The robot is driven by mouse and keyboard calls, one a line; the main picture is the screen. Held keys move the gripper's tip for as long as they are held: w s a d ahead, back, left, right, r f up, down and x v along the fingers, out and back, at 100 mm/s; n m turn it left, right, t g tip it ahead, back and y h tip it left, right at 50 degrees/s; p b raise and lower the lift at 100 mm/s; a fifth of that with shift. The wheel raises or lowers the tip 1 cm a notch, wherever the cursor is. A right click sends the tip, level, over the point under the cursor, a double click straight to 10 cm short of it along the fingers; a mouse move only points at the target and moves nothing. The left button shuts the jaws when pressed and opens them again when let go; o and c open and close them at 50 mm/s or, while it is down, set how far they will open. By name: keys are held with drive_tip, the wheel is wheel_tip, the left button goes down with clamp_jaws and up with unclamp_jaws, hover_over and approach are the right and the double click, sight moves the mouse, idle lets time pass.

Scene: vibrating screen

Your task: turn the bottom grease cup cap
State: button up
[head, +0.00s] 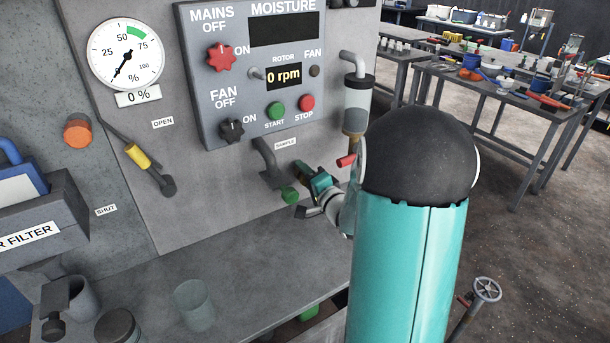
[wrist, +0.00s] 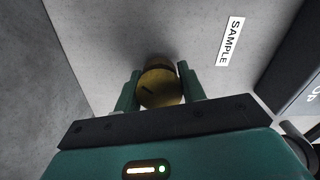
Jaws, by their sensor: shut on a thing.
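The brass-coloured round grease cup cap (wrist: 160,88) is in the middle of the wrist view, against the grey panel, with a short dark mark on its face. My gripper (wrist: 157,84) is shut on it, with one teal finger on each side. In the head view my gripper (head: 317,184) is at the panel, below and right of the SAMPLE label (head: 286,143). There the cap is mostly hidden by my fingers and wrist. Whether it has turned cannot be told.
A grey bent spout (head: 268,160) with a green piece (head: 289,195) below it is just left of my gripper. A red-ended lever (head: 346,160) and a clear cylinder (head: 357,103) are close above. A glass beaker (head: 194,303) stands on the ledge below.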

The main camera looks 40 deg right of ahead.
drive_tip(key=shift+s+d+f+m, duration=0.1)
drive_tip(key=shift+m, duration=1.8)
drive_tip(key=o, duration=1)
